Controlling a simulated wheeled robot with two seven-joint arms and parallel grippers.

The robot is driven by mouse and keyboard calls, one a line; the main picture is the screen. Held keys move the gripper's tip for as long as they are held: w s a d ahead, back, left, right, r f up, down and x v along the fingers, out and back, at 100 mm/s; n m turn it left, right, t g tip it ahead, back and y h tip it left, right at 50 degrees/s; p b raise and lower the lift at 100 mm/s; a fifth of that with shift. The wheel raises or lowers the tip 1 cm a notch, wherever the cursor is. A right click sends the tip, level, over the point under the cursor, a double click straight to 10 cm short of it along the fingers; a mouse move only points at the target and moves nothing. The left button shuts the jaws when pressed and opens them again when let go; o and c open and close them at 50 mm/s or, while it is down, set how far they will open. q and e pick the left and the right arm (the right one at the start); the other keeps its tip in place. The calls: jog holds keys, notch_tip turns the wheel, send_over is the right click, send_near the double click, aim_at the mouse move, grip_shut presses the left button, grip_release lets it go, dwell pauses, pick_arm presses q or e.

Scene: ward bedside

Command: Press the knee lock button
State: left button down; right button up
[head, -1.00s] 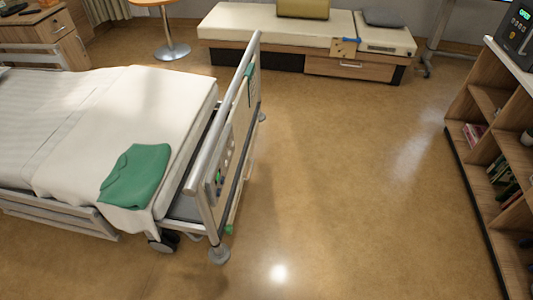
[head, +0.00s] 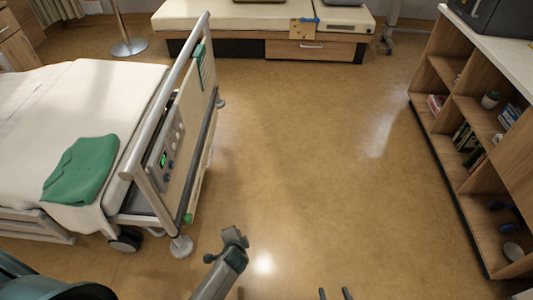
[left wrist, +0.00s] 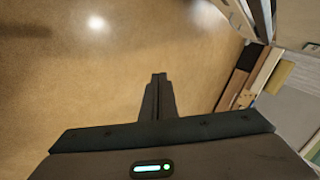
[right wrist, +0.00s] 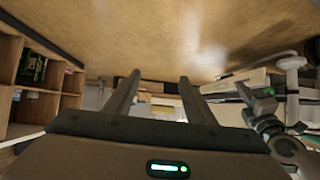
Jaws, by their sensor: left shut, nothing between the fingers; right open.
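The hospital bed's footboard (head: 190,110) stands at the left in the head view. A grey control panel (head: 158,178) is mounted on its outer face, with a small green-lit display (head: 163,158) and several small round buttons (head: 172,163). Their labels are too small to read, so I cannot tell which is the knee lock button. My right gripper (head: 335,293) shows its two spread, empty fingertips at the bottom edge, over the floor; it is also open in the right wrist view (right wrist: 160,76). My left gripper (left wrist: 158,77) is shut and empty in the left wrist view. Both are apart from the panel.
A green folded cloth (head: 82,170) lies on the bed. An open shelf unit (head: 440,130) with books stands at the right. A padded bench (head: 240,16) with a drawer is at the back. The floor (head: 310,160) between bed and shelf is clear.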

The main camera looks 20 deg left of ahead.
aim_at(177, 136)
pick_arm(q)
jog(key=w+a+r+m+t+y+b, duration=0.1)
jog(key=w+a+r+m+y+b, duration=0.2)
jog(key=w+r, duration=0.4)
jog(key=w+a+r+m+t+y+b, duration=0.1)
jog(key=w+a+r+t+y+b, duration=0.15)
jog(key=w+a+r+b, duration=0.4)
jog(key=w+a+r+y+b, duration=0.1)
jog(key=w+r+y+b, duration=0.1)
jog(key=r, duration=0.5)
jog(key=w+a+r+g+y+b, duration=0.1)
jog(key=w+r+y+b, duration=0.1)
jog(key=r+y, duration=0.3)
notch_tip(177, 136, up, 3)
jog(key=shift+w+a+r, duration=0.15)
jog(key=shift+w, duration=0.25)
pick_arm(e)
jog(key=a+r+t+y, duration=0.2)
jog(key=r+t, duration=0.2)
jog(key=r, duration=0.8)
jog(key=a+r+t+y, duration=0.2)
jog(key=r+t, duration=0.2)
jog(key=r, duration=0.9)
jog(key=shift+s+a+r+t, duration=0.25)
jog(key=shift+s+a+t, duration=0.1)
jog(key=shift+s, duration=0.1)
